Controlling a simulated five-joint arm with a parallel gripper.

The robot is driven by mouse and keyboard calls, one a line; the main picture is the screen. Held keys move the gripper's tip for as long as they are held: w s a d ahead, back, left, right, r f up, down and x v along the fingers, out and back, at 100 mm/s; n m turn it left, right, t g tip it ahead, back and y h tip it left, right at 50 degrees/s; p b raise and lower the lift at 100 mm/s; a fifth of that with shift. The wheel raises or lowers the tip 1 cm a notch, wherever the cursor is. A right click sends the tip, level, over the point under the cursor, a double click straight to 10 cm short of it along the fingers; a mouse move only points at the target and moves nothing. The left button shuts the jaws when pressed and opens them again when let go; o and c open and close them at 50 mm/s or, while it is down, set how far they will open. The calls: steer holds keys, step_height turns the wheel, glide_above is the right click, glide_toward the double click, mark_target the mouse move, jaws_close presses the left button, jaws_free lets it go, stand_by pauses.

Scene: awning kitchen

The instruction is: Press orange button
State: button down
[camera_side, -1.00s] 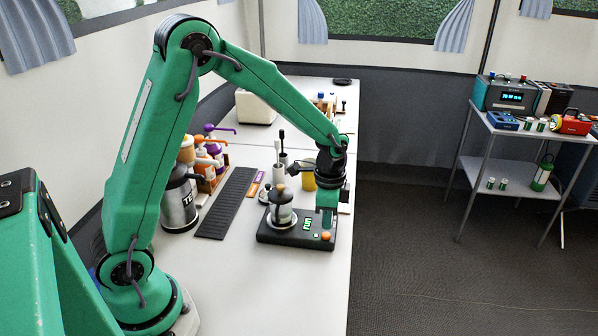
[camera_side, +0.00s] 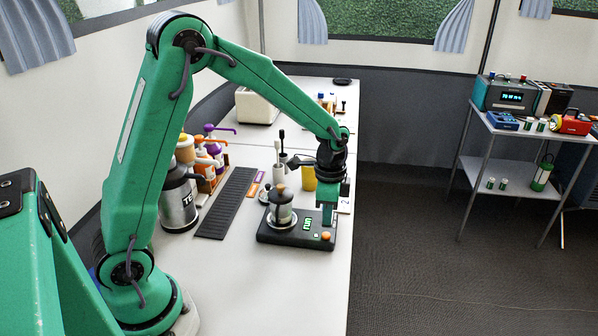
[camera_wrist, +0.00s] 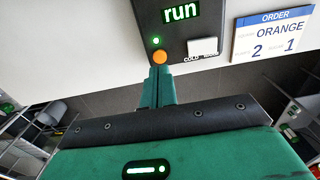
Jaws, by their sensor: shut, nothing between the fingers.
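The orange button (camera_side: 326,236) is a small round knob on the right end of a black device (camera_side: 268,235). It also shows in the wrist view (camera_wrist: 160,57), uncovered, just past my fingertips. My gripper (camera_side: 327,222) points down above the orange button, its fingers shut and empty. In the wrist view the closed green fingertips (camera_wrist: 160,72) lie close to the button's near edge; I cannot tell whether they touch it. The device's display (camera_wrist: 180,12) reads "run" in green. A green light (camera_wrist: 156,41) glows beside the button.
A white key (camera_wrist: 202,48) sits beside the orange button. A glass and metal pot (camera_side: 281,208) stands on the device's plate. An order card (camera_wrist: 273,33) reads "ORANGE", 2 and 1. A yellow cup (camera_side: 309,178) and brush holder stand behind. The front tabletop is clear.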

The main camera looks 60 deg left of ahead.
mark_target(326, 235)
step_height(326, 235, up, 8)
steer(key=shift+f, duration=0.15)
stand_by(4.7)
steer(key=s+r+n+t, duration=0.2)
steer(key=s+r+n, duration=0.2)
steer(key=s, duration=0.6)
steer(key=s+r+n+t, duration=0.3)
steer(key=s+r+n, duration=0.2)
steer(key=s, duration=0.5)
steer(key=shift+a+t, duration=0.3)
